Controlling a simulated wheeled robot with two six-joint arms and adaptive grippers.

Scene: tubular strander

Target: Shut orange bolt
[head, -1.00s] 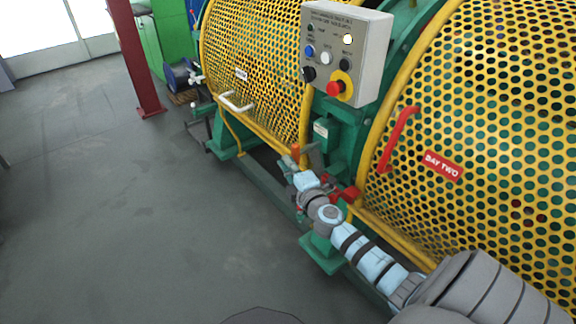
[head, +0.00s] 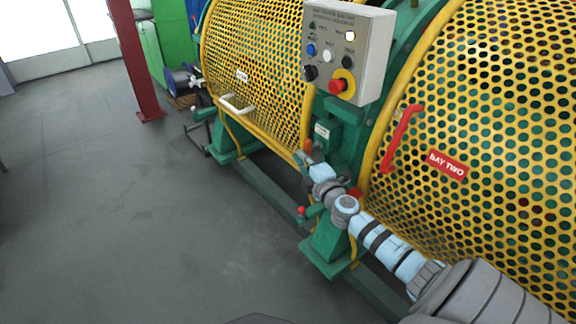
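A small orange piece (head: 308,146), which looks like the orange bolt's handle, stands at the lower edge between the two yellow mesh guards. My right gripper (head: 309,162) is right at it, with the arm reaching in from the lower right. The wrist and gripper hide much of the bolt. The fingers are too small and covered to tell whether they are shut on it or only touching. My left gripper is not in view.
A grey control box (head: 347,50) with a red stop button hangs above. The right guard (head: 480,100) has a red handle (head: 401,138); the left guard (head: 255,70) has a white handle (head: 237,106). A red-knobbed lever (head: 302,211) sits below my wrist. Floor at left is clear.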

